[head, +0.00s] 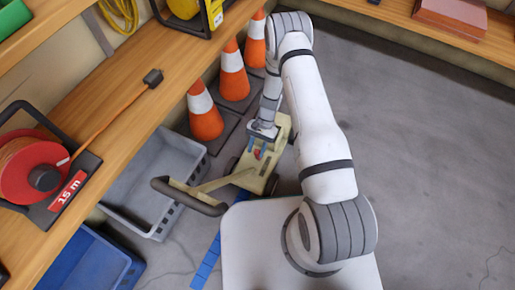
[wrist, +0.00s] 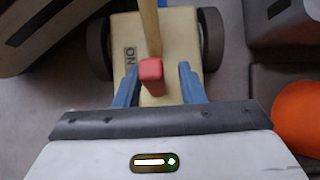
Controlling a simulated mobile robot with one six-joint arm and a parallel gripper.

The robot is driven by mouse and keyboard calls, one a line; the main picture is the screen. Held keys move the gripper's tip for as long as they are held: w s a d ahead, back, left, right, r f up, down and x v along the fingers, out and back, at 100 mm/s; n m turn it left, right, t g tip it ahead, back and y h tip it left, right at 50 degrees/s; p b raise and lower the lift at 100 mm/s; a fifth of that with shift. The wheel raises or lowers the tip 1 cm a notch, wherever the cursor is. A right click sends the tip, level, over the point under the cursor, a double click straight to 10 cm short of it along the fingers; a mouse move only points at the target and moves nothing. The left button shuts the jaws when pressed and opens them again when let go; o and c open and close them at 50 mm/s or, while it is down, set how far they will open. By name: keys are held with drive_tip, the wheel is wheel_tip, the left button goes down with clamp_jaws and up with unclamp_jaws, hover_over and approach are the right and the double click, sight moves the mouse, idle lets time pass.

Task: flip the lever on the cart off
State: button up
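The cart (head: 250,178) is a cream wheeled body on the floor, with a long pole ending in a dark-gripped handle (head: 190,196). In the wrist view the cart (wrist: 180,50) lies below my gripper, between its two dark wheels. A red-tipped lever (wrist: 151,72) stands on it; a small red part of it shows in the head view (head: 258,154). A label (wrist: 130,57) with the letters ON is left of it. My gripper (wrist: 158,67) is open, its blue fingers on either side of the red tip, with gaps showing. It also shows in the head view (head: 257,147).
Several orange-and-white cones (head: 233,75) stand left of the cart. A grey crate (head: 125,220) and a blue crate (head: 112,262) sit below the wooden shelf (head: 120,103), which holds a red cable reel (head: 32,170). Open floor (head: 420,130) lies to the right.

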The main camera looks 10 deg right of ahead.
drive_tip(key=shift+o, duration=1)
drive_tip(key=shift+d, duration=0.1)
drive_tip(key=shift+s, duration=0.1)
drive_tip(key=p+v, duration=0.2)
drive_tip(key=v, duration=0.5)
drive_tip(key=shift+w+r+p, duration=0.25)
drive_tip(key=shift+r+p, duration=0.1)
drive_tip(key=shift+p, duration=0.05)
drive_tip(key=shift+d, duration=0.1)
drive_tip(key=shift+c, duration=0.2)
